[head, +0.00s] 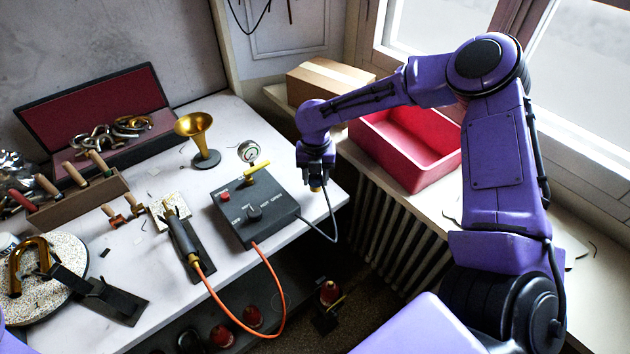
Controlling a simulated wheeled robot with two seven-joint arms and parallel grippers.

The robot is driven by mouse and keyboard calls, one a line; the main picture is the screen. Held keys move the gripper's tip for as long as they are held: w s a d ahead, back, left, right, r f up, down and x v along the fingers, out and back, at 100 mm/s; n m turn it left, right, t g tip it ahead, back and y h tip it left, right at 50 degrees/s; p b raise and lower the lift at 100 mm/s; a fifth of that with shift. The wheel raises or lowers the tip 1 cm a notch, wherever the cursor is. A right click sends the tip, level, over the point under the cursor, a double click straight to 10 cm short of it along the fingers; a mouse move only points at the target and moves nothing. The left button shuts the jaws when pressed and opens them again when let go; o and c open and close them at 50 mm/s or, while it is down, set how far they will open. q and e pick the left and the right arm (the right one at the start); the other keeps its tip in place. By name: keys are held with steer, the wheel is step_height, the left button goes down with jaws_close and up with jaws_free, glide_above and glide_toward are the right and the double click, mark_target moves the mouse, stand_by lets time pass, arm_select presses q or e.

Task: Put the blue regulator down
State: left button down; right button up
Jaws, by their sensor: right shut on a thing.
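My right gripper (316,172) hangs just beyond the right edge of the workbench, pointing down. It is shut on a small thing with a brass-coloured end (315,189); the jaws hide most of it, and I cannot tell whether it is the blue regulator. No clearly blue regulator shows. A dark grey control box (270,225) with a red button, a knob and a yellow lever stands on the bench to the left of the gripper. A round gauge (248,151) stands behind it. My left gripper is not in view.
A grey cable (334,222) loops beside the box and up towards my right gripper. An orange hose (283,305) runs from the box to a torch (184,240). A brass horn (196,127) stands behind. A red bin (405,165) sits on the sill; a radiator (385,235) is below.

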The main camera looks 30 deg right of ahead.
step_height(320, 180, down, 3)
steer(key=shift+r, duration=0.15)
steer(key=shift+s, duration=0.1)
steer(key=o, duration=1.3)
step_height(320, 180, up, 12)
steer(key=shift+r+b, duration=0.1)
steer(key=shift+b, duration=0.45)
